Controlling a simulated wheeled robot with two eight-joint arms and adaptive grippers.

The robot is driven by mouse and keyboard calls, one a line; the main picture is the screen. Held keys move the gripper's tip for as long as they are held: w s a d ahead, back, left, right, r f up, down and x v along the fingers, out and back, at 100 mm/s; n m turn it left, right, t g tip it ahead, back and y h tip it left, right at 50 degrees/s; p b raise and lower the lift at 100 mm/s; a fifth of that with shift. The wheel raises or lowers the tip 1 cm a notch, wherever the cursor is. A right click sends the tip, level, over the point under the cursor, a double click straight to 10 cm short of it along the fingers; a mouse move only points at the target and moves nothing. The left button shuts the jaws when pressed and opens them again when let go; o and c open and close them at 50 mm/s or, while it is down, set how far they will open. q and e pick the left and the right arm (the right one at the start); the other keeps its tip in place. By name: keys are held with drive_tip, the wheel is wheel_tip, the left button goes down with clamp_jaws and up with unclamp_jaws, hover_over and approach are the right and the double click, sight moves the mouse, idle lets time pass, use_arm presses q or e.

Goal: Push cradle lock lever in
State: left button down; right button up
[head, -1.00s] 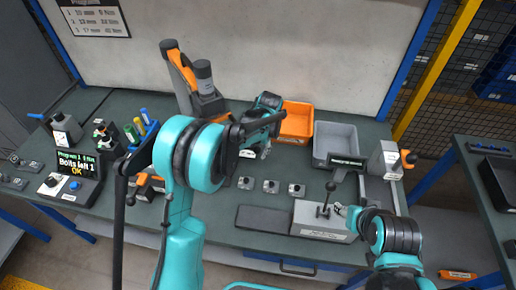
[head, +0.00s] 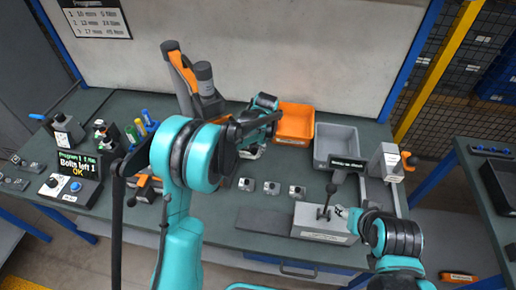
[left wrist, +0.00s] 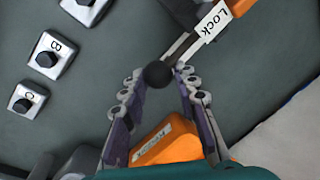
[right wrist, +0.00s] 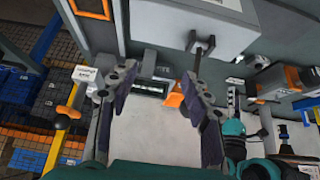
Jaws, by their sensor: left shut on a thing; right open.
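The lock lever (left wrist: 183,47) shows in the left wrist view as a dark bar with a white "Lock" label and a black ball knob (left wrist: 158,74). My left gripper (left wrist: 160,84) is shut on the knob, which sits between its fingertips. In the head view my left gripper (head: 254,150) is partly hidden by its own arm, and the lever cannot be made out there. An orange labelled part (left wrist: 168,142) lies below the left fingers. My right gripper (right wrist: 157,80) is open and empty, near the light box with an upright black lever (head: 329,195).
Several small lettered blocks (head: 271,188) stand in a row on the green bench. An orange bin (head: 295,122) and a grey bin (head: 337,140) stand behind. A black and orange tool (head: 195,85) stands at the back. A small screen (head: 78,170) reads "Bolts left 1 OK".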

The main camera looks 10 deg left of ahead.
use_arm(q)
drive_tip(key=shift+s+a, duration=0.15)
drive_tip(key=c, duration=1.2)
unclamp_jaws()
drive_tip(key=shift+s+a, duration=0.1)
drive_tip(key=shift+a, duration=0.1)
